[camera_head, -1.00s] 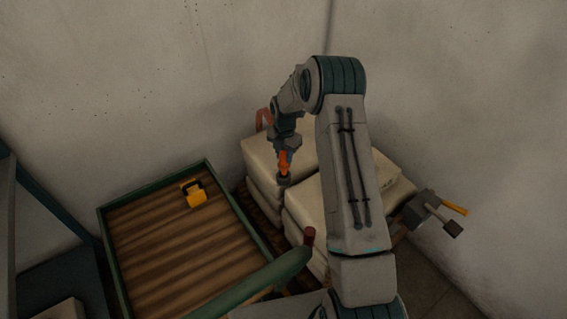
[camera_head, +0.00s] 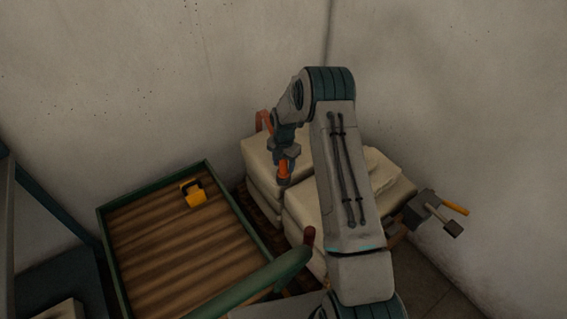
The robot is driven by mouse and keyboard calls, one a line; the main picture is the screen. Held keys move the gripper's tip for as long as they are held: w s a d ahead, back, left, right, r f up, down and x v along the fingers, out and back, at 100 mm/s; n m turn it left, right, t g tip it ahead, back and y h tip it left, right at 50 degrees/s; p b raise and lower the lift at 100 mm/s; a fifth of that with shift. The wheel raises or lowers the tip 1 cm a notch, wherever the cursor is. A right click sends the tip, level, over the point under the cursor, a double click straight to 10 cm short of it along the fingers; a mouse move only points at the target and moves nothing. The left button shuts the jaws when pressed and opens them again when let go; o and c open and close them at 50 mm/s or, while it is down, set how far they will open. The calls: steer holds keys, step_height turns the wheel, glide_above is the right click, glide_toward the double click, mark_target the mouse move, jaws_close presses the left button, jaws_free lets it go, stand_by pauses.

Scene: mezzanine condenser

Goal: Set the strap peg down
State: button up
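The strap peg (camera_head: 284,168) looks like a small upright orange-red piece with a dark lower end. My gripper (camera_head: 285,157) points down and appears shut on its upper part; the fingers are small and dark here. The peg hangs over the pale stacked sacks (camera_head: 265,160), near the gap between the left and right stacks. I cannot tell whether its lower end touches a sack. My arm hides part of the sacks behind and to the right.
A green-framed slatted tray (camera_head: 150,250) stands left, with a yellow padlock-like object (camera_head: 195,199) on it. A red-orange loop (camera_head: 262,121) stands behind the sacks. Grey and yellow tools (camera_head: 430,207) are at right.

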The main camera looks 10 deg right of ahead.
steer(key=shift+r, duration=0.15)
step_height(320, 180, up, 12)
steer(key=shift+f+p, duration=0.1)
steer(key=shift+p, duration=0.3)
steer(key=s+r+m+t, duration=0.1)
steer(key=s+r+m, duration=1.2)
steer(key=s+r, duration=0.3)
steer(key=s+r+m, duration=0.2)
steer(key=s+m, duration=0.5)
steer(key=s, duration=0.3)
steer(key=s+r+m+t, duration=0.1)
steer(key=s+r+m, duration=0.1)
steer(key=s+m, duration=0.5)
steer(key=s, duration=0.2)
steer(key=shift+s+a, duration=0.25)
steer(key=shift+s, duration=0.1)
steer(key=shift+r, duration=0.1)
